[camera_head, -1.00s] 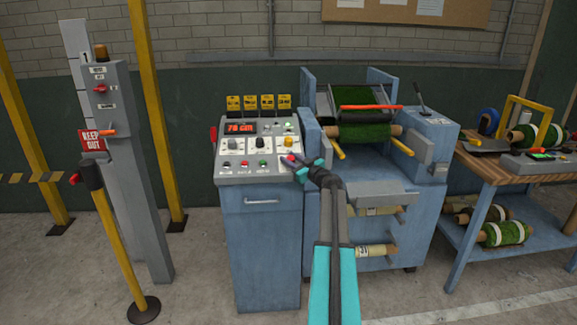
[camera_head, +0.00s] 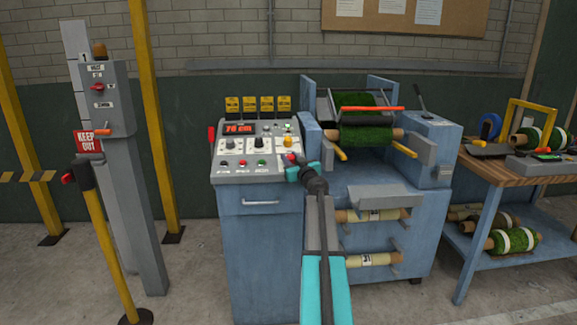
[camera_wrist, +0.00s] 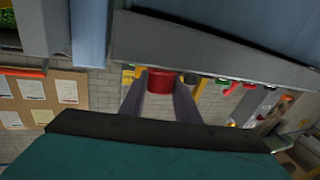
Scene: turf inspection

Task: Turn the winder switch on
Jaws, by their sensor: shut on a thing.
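The blue control cabinet has a sloped grey panel (camera_head: 228,169) with a red "70 cm" display (camera_head: 238,127), dials and several small buttons. A red knob (camera_head: 289,157) sits at the panel's lower right edge. My gripper (camera_head: 293,164) is at that edge, with its fingers shut on the red knob. In the wrist view the knob (camera_wrist: 160,80) is between my gripper's two grey fingers (camera_wrist: 160,92). The panel labels are too small to read, so I cannot tell which control is named for the winder.
The blue winding machine (camera_head: 400,215) with a green turf roll (camera_head: 360,135) stands right of the cabinet. A wooden bench (camera_head: 490,170) with rolls is at far right. A grey post (camera_head: 135,190) and a yellow post (camera_head: 105,240) stand left. The floor in front is partly clear.

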